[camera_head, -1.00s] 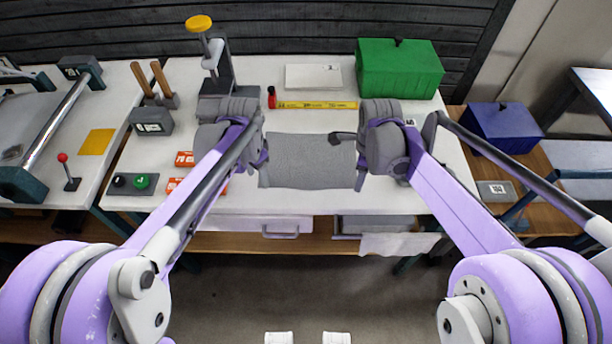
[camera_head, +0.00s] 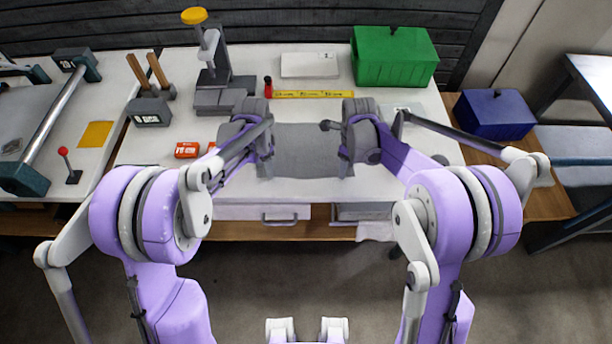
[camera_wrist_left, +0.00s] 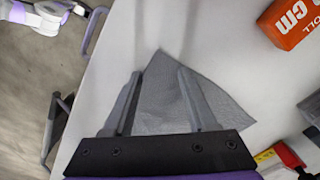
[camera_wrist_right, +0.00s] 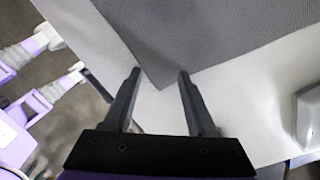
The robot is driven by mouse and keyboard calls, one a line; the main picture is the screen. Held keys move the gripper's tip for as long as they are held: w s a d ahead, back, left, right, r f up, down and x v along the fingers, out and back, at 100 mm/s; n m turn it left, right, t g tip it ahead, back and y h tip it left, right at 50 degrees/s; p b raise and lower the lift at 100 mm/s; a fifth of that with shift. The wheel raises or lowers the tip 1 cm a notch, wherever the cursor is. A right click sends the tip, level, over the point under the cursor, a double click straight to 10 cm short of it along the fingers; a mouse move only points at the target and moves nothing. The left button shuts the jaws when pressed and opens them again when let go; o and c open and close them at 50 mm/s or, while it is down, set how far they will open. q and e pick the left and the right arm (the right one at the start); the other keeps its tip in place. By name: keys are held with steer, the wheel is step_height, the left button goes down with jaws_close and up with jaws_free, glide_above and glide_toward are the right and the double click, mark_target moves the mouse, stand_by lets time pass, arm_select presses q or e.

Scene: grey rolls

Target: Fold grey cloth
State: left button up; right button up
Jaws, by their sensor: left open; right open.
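The grey cloth (camera_head: 309,140) lies flat on the white table between my two arms, whose wrists hide its left and right sides. My left gripper (camera_head: 265,168) is over its left near part. In the left wrist view the open fingers (camera_wrist_left: 160,74) straddle a corner part of the cloth (camera_wrist_left: 216,98), with the tip showing beyond them. My right gripper (camera_head: 346,164) is open over its right near part. In the right wrist view a cloth corner (camera_wrist_right: 165,65) points in between the open fingertips (camera_wrist_right: 159,74). I cannot tell whether either gripper touches the cloth.
Orange boxes (camera_head: 187,150) lie left of the cloth. A yellow ruler (camera_head: 312,94), a white pad (camera_head: 309,65) and a green box (camera_head: 394,57) are behind it. A yellow-topped stand (camera_head: 215,65) is at back left. A drawer (camera_head: 280,212) sits under the near edge.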

arm_select(q)
steer(key=shift+f, duration=0.25)
steer(key=shift+c, duration=0.2)
arm_select(e)
steer(key=shift+f, duration=0.25)
steer(key=shift+c, duration=0.2)
arm_select(q)
steer(key=shift+s+r, duration=0.1)
steer(key=shift+s, duration=0.05)
steer(key=shift+c, duration=1.2)
arm_select(e)
steer(key=shift+s+r, duration=0.1)
steer(key=shift+s, duration=0.05)
steer(key=shift+c, duration=1.2)
arm_select(q)
jaws_close()
arm_select(e)
jaws_close()
